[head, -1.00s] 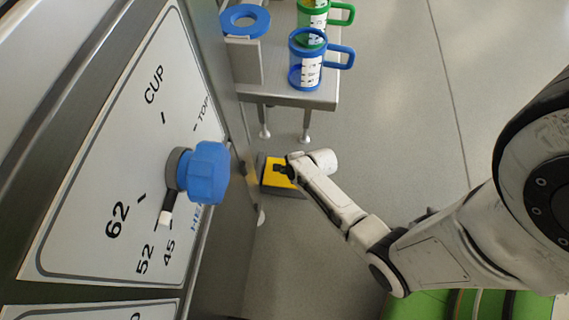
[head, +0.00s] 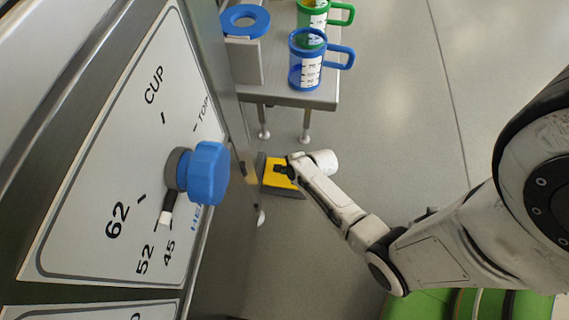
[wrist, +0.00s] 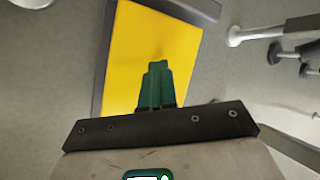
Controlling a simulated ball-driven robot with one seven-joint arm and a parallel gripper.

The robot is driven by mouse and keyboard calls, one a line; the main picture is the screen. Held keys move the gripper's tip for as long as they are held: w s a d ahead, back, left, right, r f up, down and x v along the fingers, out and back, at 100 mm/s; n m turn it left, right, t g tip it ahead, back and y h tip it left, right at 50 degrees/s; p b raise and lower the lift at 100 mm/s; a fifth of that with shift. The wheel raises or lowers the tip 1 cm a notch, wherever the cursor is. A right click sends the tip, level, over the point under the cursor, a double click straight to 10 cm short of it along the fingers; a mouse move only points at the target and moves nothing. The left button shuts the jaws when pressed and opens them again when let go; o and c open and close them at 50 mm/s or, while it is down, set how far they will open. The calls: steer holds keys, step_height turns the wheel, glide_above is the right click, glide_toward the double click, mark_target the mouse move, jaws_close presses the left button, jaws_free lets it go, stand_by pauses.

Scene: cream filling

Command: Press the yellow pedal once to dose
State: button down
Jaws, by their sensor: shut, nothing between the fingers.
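The yellow pedal (head: 272,179) is on the floor beside the machine's side, in a dark grey frame. My gripper (head: 281,170) is over the middle of the pedal, pointing down. In the wrist view its green fingers (wrist: 157,68) are together, with nothing between them, and overlap the yellow surface. A dark shadow lies just beyond the fingertips. The tips are at or very close to the pedal; I cannot tell whether they touch or press it.
The machine panel (head: 95,170) with a blue knob (head: 207,173) stands at left. Table legs (head: 306,130) stand near the pedal.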

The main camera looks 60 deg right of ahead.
steer(key=shift+w+a+r+p, duration=0.1)
steer(key=shift+w+r+p, duration=0.05)
steer(key=shift+r+p, duration=0.75)
steer(key=shift+w+a+r+p, duration=0.1)
steer(key=shift+r+p, duration=0.65)
steer(key=shift+p, duration=0.25)
steer(key=r+p, duration=0.2)
steer(key=w+r+p, duration=0.1)
steer(key=r+p, duration=0.2)
steer(key=shift+w+a, duration=0.15)
